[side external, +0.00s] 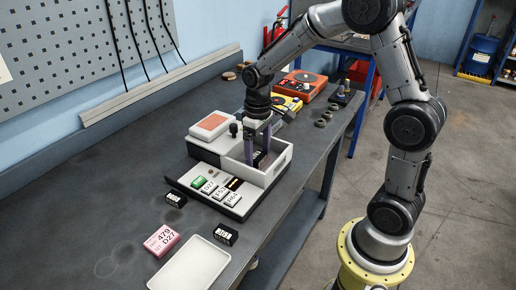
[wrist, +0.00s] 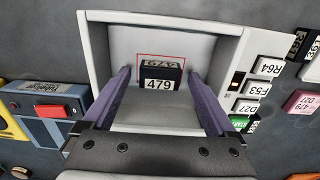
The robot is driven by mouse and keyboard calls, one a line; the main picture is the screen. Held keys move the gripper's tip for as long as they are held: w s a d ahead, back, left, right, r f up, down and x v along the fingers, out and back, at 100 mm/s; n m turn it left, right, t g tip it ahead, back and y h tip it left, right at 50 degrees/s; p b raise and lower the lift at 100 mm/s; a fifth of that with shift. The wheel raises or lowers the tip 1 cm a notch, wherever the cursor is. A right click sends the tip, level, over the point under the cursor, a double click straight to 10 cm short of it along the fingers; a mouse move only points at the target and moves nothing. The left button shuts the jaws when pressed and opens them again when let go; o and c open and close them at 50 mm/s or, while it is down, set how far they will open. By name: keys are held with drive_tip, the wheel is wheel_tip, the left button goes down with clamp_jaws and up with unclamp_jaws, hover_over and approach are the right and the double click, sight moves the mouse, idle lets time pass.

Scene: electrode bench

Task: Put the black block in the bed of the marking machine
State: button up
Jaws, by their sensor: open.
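The marking machine (side external: 277,171) stands on the bench, with an open white bed at its right side. In the wrist view, a black block (wrist: 159,80) with a white 479 label sits in the bed (wrist: 117,44), inside a red outline. My gripper (wrist: 158,76) reaches down into the bed with its fingers open on either side of the block. Gaps show between the block and both fingers. In the side view, my gripper (side external: 257,155) partly hides the block.
Labelled keys and a green START key (side external: 199,182) line the machine's front. Orange and yellow devices (side external: 305,84) (side external: 288,103) stand behind.

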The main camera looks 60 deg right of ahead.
sight(258, 156)
wheel_tip(258, 156, up, 12)
drive_tip(key=s+a+t, duration=0.2)
drive_tip(key=s+a, duration=0.1)
drive_tip(key=s, duration=0.6)
drive_tip(key=s+a+r+t, duration=0.1)
drive_tip(key=s+a+t, duration=0.2)
drive_tip(key=s, duration=0.7)
drive_tip(key=shift+s+a+r+t, duration=0.15)
drive_tip(key=shift+s+a+t, duration=0.05)
drive_tip(key=shift+a+t, duration=0.1)
idle(0.4)
